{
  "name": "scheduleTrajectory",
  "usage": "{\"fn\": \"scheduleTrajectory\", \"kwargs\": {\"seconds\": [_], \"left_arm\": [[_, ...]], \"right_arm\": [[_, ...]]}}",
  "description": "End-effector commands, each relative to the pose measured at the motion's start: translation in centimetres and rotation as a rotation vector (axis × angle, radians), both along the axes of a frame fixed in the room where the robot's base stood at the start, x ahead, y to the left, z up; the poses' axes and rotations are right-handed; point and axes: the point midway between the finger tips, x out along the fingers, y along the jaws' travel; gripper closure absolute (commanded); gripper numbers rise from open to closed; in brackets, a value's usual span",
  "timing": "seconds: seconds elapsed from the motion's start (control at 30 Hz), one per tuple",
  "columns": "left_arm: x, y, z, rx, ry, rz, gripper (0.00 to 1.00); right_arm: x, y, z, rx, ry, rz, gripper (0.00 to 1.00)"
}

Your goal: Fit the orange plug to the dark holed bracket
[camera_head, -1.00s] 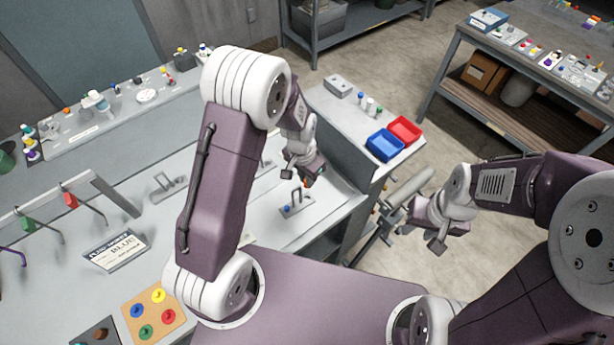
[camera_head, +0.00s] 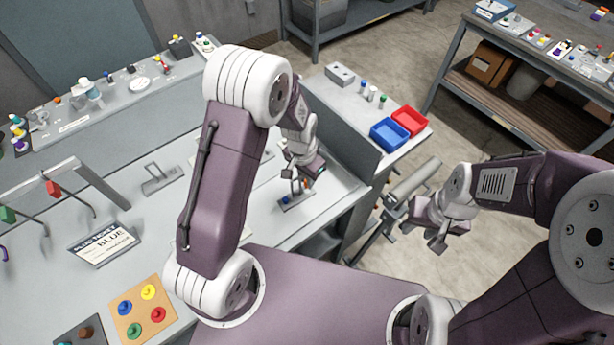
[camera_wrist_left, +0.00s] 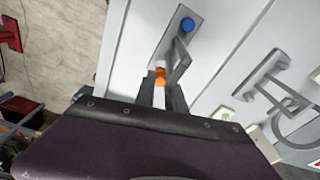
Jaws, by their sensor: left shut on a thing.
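My left gripper (camera_head: 314,173) is shut on the orange plug, low over the bench. In the left wrist view the orange plug (camera_wrist_left: 160,78), with a white part, shows between the fingertips (camera_wrist_left: 160,92). A dark grey bracket (camera_wrist_left: 166,46) with an upright loop lies just beyond and beside the plug. A blue plug (camera_wrist_left: 187,25) sits at its far end. In the head view the bracket (camera_head: 290,205) is just below the gripper. Whether plug and bracket touch, and the hole itself, cannot be told. My right gripper (camera_head: 438,236) hangs away from the bench; its jaw opening is unclear.
A similar grey bracket (camera_head: 160,181) lies further left on the bench. Blue (camera_head: 389,134) and red (camera_head: 409,121) bins stand on the side shelf.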

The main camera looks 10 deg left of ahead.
Motion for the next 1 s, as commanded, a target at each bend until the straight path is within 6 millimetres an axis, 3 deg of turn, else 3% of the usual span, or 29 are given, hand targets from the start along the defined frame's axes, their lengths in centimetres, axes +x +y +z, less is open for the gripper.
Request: {"fn": "scheduleTrajectory", "kwargs": {"seconds": [0.03, 0.17, 0.53, 1.0], "left_arm": [[0.0, 0.0, -1.1, 0.0, 0.0, 0.0, 1.0], [0.0, 0.0, -2.3, 0.0, 0.0, 0.0, 1.0], [0.0, 0.0, -1.6, 0.0, -0.001, 0.0, 1.0], [0.0, 0.0, -2.6, 0.0, -0.001, 0.0, 1.0]], "right_arm": [[0.0, 0.0, -1.0, 0.0, 0.0, 0.0, 0.64], [0.0, 0.0, -2.0, 0.0, 0.0, 0.0, 0.64], [0.0, 0.0, -1.4, 0.0, 0.0, 0.0, 0.64], [0.0, 0.0, -2.2, 0.0, 0.0, 0.0, 0.64]]}}
